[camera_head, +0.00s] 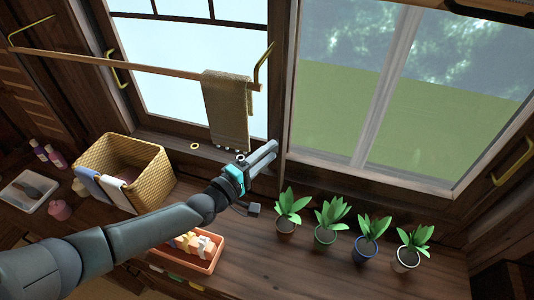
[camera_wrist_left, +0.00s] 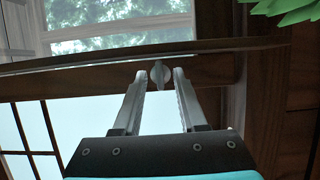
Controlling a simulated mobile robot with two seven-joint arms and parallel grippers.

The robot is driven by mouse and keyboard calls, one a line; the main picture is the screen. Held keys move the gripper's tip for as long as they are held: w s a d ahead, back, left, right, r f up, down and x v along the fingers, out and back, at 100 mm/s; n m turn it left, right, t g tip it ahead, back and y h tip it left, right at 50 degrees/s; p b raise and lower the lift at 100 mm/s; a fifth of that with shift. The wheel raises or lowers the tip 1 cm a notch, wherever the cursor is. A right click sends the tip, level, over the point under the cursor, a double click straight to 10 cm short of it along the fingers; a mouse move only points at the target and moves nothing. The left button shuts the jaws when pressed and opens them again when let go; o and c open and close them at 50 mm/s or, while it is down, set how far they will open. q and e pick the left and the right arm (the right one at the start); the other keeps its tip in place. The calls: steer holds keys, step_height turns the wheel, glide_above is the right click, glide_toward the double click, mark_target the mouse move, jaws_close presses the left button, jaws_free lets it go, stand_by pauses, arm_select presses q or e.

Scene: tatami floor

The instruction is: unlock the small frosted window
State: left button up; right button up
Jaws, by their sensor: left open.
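The frosted window (camera_head: 175,75) has pale, milky panes with dark bars and stands at the upper left in the head view. Its panes also show at lower left in the left wrist view (camera_wrist_left: 35,125). A small grey latch knob (camera_wrist_left: 158,76) sits on the wooden frame in the wrist view. My left gripper (camera_head: 268,151) is at the post between the two windows. In the wrist view, my open left gripper (camera_wrist_left: 159,74) has the knob between its fingertips in the picture; contact cannot be told. In the head view the knob is not distinguishable. My right gripper is not in view.
A wooden rod with a hanging towel (camera_head: 228,112) crosses before the frosted window. A wicker basket (camera_head: 150,181), a tray of blocks (camera_head: 205,262) and several potted plants (camera_head: 325,235) stand on the counter. A clear window (camera_head: 430,110) is at right.

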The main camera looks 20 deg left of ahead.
arm_select(q)
jaws_close()
stand_by(0.3)
stand_by(0.3)
steer(key=m+g+y+p, duration=0.1)
steer(key=m+p, duration=0.2)
steer(key=p, duration=0.1)
steer(key=m+g+y+p, duration=0.1)
steer(key=m+y+p, duration=0.1)
steer(key=m+p, duration=0.1)
steer(key=r+m+y+p, duration=0.1)
steer(key=m+p, duration=0.3)
steer(key=p, duration=0.1)
steer(key=shift+d+g, duration=0.3)
steer(key=shift+g, duration=0.1)
steer(key=shift+d+m+y, duration=0.1)
steer(key=shift+m+y, duration=1)
steer(key=shift+m, duration=0.1)
